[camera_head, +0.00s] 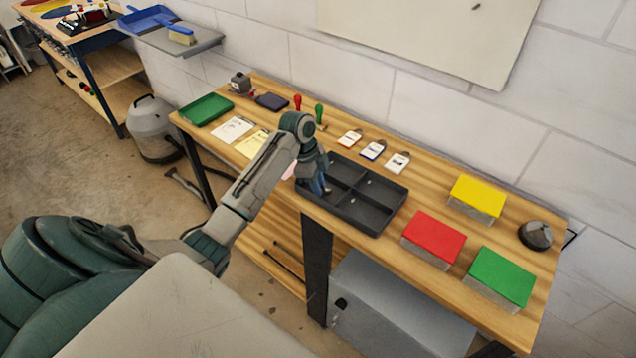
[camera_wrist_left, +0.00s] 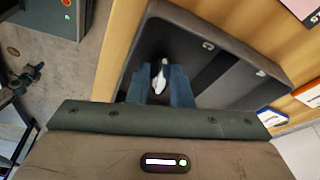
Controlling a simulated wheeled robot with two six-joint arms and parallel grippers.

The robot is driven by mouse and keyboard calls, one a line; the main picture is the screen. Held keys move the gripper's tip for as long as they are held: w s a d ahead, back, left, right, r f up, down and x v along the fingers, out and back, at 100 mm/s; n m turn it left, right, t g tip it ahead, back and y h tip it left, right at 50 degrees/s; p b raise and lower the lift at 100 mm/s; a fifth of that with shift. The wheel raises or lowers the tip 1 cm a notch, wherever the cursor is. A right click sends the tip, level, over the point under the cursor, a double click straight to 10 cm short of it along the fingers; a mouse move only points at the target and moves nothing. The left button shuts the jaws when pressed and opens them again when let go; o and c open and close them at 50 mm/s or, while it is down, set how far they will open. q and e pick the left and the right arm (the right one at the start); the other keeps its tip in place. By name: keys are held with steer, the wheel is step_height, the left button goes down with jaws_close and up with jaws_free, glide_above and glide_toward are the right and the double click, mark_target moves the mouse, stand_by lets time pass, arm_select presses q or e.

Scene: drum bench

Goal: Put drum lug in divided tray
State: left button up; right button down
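The dark divided tray (camera_head: 385,222) sits on the wooden bench, with low walls and crossing dividers. It also shows in the left wrist view (camera_wrist_left: 285,88). My left gripper (camera_head: 320,187) is low over the tray's left compartment, pointing down. In the left wrist view its blue fingers (camera_wrist_left: 161,88) stand on both sides of a small silver drum lug (camera_wrist_left: 160,74), which fills the gap and looks held. Whether the lug touches the tray floor cannot be told. Small pale bits (camera_wrist_left: 208,45) show in other compartments. My right gripper is not in view.
Red (camera_head: 433,237), yellow (camera_head: 477,195) and green (camera_head: 502,275) topped blocks stand to the right of the tray. Small cards (camera_head: 372,150) lie behind it. A green tray (camera_head: 207,110) and papers (camera_head: 232,129) lie to the left.

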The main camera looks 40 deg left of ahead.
arm_select(q)
steer(key=shift+o, duration=0.6)
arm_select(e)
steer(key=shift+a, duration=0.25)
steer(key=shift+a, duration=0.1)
